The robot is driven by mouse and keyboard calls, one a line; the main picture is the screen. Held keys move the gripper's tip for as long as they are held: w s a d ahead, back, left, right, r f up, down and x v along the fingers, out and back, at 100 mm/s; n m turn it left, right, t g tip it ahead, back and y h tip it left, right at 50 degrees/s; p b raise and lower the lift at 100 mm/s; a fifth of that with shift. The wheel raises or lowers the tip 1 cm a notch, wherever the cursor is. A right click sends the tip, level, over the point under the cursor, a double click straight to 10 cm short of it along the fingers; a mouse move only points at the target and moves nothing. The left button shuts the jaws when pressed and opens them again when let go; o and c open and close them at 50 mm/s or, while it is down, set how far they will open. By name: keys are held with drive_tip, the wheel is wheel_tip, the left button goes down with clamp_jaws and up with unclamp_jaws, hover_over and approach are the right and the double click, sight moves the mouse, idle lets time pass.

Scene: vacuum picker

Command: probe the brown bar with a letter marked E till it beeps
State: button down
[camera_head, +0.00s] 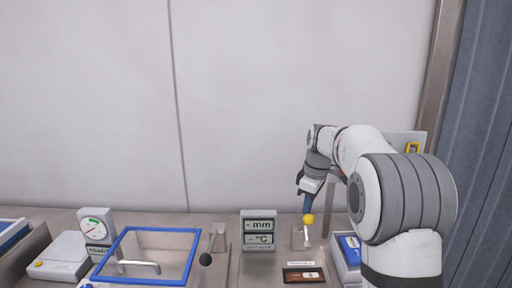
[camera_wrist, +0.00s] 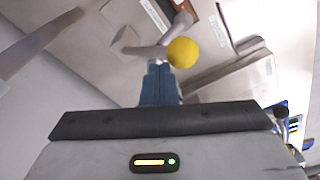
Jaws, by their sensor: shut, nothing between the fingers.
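A dark brown bar (camera_head: 292,275) with a pale mark lies on the bench at the bottom right of the head view. The letter on it is too small to read. A brown strip (camera_wrist: 186,8), probably the same bar, shows at the top of the wrist view. My gripper (camera_head: 307,208) points down above and behind the bar, apart from it. Its blue fingers are shut and empty in the wrist view (camera_wrist: 160,68). A yellow ball (camera_head: 309,219) on a lever is close to the fingertips; I cannot tell whether they touch. It also shows in the wrist view (camera_wrist: 182,53).
A display (camera_head: 258,240) reading "- mm" and "- °C" stands left of the lever. Further left are a black ball (camera_head: 205,259), a blue-framed clear lid (camera_head: 122,236) and a dial gauge (camera_head: 95,226). A blue-topped box (camera_head: 349,247) stands right of my gripper.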

sight(310, 222)
drive_tip(key=shift+s+f+b, duration=0.45)
drive_tip(key=shift+b, duration=0.05)
drive_tip(key=shift+s, duration=0.25)
drive_tip(key=shift+s+f+b, duration=0.45)
drive_tip(key=shift+f+b, duration=0.1)
drive_tip(key=shift+b, duration=0.2)
drive_tip(key=shift+s+f, duration=0.15)
drive_tip(key=shift+s, duration=0.2)
drive_tip(key=shift+s+f+b, duration=0.7)
drive_tip(key=shift+b, duration=0.3)
